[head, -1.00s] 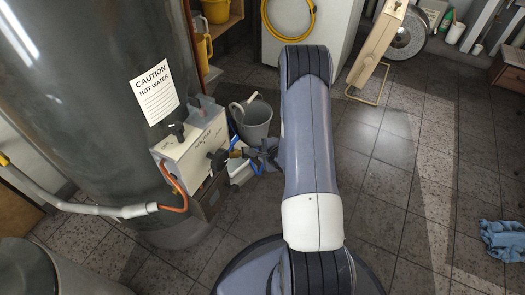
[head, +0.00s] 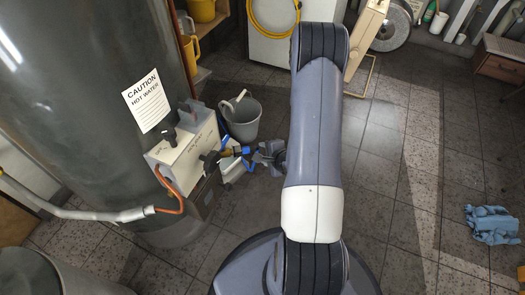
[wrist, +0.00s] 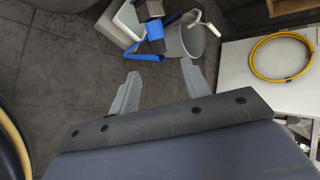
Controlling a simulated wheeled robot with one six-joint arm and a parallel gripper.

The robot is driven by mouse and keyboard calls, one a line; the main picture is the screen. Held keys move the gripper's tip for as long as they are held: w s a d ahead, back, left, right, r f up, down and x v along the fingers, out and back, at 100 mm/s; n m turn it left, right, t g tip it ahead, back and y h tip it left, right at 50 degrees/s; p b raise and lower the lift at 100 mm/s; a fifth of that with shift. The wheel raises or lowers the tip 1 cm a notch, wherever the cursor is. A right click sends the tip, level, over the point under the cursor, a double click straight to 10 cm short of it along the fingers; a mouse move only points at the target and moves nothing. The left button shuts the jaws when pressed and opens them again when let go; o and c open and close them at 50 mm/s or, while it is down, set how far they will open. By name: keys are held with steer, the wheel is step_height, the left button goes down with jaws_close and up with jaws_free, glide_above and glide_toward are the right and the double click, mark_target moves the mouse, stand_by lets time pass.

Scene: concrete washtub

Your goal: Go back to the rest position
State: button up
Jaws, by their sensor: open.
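My gripper (head: 256,157) is open and empty in the head view, just right of the grey control box (head: 182,150) on the dark tank. Its fingers are apart, with bare floor between them in the wrist view (wrist: 160,72). A black knob (head: 210,160) sticks out of the box's right side. A blue-handled part (head: 235,151) lies between the knob and my fingertips; a gap separates it from the fingers. Blue pieces (wrist: 153,34) also show beyond the fingertips in the wrist view. My arm hides part of the floor.
A grey bucket (head: 241,119) stands behind the gripper. The dark tank (head: 85,90) with a caution label fills the left side. A white cabinet (head: 268,45) with a yellow hose is at the back. A blue cloth (head: 492,224) lies right. Floor right of my arm is mostly clear.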

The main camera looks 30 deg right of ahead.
mark_target(254, 149)
steer(key=b+x, duration=0.3)
steer(key=x, duration=0.8)
steer(key=shift+b, duration=0.3)
steer(key=shift+s+d, duration=0.1)
steer(key=shift+d, duration=0.15)
steer(key=shift+r, duration=0.1)
